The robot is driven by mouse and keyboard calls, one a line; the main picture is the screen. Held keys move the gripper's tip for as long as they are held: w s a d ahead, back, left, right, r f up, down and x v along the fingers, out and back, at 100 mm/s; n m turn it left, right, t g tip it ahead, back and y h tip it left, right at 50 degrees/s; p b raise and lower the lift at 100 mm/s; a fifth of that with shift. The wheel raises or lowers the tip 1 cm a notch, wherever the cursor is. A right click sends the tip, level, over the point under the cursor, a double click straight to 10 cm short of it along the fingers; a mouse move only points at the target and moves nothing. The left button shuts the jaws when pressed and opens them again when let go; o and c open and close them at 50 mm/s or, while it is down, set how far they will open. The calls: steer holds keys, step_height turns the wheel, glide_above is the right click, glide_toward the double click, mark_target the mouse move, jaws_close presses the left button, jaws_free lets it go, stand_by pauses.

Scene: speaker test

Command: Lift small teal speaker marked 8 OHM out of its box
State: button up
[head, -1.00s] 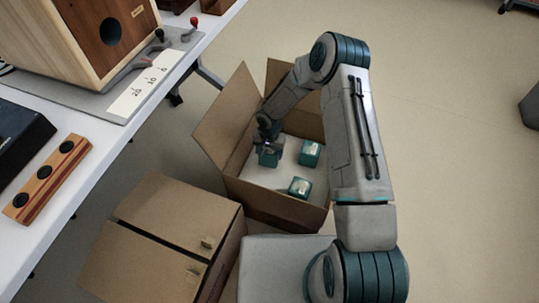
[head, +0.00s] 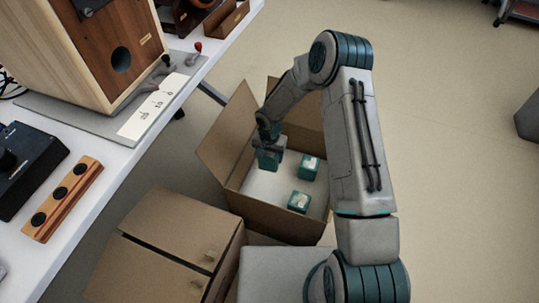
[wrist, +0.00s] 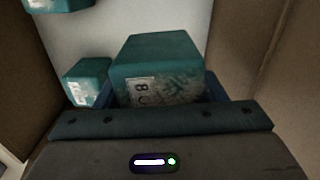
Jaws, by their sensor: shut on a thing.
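My gripper (head: 272,146) is shut on a small teal speaker (head: 268,161) inside the open cardboard box (head: 272,212). In the wrist view the held speaker (wrist: 158,48) sits between the dark fingers of my gripper (wrist: 163,92). Its worn pale face carries a label reading "8" and part of an "O"; the rest is hidden. It looks raised above the box's pale floor, still within the walls. Two other teal speakers stay in the box, one at the back right (head: 309,167) and one nearer (head: 299,201).
Raised flaps (head: 228,133) stand around the box. A shut cardboard box (head: 180,228) is in front of it at left. The white table (head: 118,160) on the left bears a wooden cabinet (head: 85,50) and a three-hole wooden block (head: 62,198).

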step_height(320, 180, up, 26)
steer(key=p, duration=2.2)
steer(key=shift+w+f, duration=0.1)
